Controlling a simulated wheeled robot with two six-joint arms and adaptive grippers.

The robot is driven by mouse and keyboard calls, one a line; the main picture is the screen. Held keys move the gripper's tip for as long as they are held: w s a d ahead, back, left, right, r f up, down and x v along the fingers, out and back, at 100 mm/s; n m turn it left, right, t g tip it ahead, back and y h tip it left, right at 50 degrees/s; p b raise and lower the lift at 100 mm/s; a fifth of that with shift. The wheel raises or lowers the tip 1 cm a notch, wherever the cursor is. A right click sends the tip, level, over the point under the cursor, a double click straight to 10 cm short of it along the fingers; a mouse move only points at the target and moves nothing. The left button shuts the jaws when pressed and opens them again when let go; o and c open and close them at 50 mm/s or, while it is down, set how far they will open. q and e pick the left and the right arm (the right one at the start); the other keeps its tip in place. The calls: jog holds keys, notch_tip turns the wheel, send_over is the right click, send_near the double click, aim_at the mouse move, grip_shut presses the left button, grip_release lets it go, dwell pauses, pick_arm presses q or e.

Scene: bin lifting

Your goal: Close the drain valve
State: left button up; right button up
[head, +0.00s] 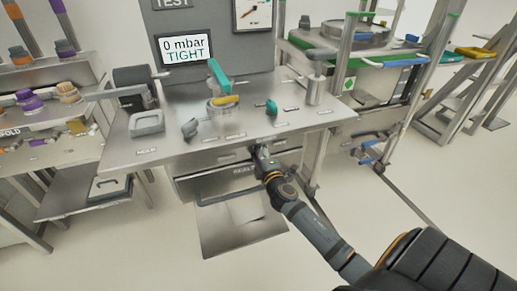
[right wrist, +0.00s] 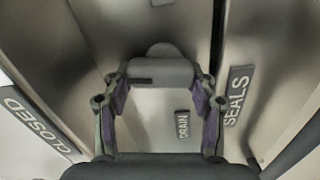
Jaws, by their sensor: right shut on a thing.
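My right gripper (head: 262,152) reaches the front edge of the steel bench, its arm coming in from the lower right. In the right wrist view its two purple-padded fingers (right wrist: 162,98) are shut on a grey bar-shaped handle (right wrist: 160,72), with a rounded grey piece behind it. A "DRAIN" label (right wrist: 182,125) sits beside this handle, so I take it for the drain valve. A "CLOSED" label (right wrist: 37,125) is at the left of that view. In the head view the gripper hides the valve. My left gripper is not in view.
The bench top (head: 165,170) carries a teal lever (head: 219,75), a yellow part (head: 225,101) and a small teal knob (head: 271,107). A display (head: 187,50) reads "0 mbar TIGHT". A "SEALS" label (right wrist: 236,95) is near the gripper. The floor in front is clear.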

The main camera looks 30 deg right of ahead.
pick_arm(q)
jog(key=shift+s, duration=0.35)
pick_arm(e)
jog(key=shift+f+n, duration=0.1)
jog(key=shift+n, duration=0.7)
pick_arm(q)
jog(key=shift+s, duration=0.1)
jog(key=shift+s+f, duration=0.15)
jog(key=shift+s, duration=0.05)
pick_arm(e)
jog(key=shift+n, duration=0.3)
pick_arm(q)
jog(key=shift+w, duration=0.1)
pick_arm(e)
jog(key=o, duration=1.2)
jog(key=shift+a, duration=0.1)
jog(key=shift+c, duration=0.2)
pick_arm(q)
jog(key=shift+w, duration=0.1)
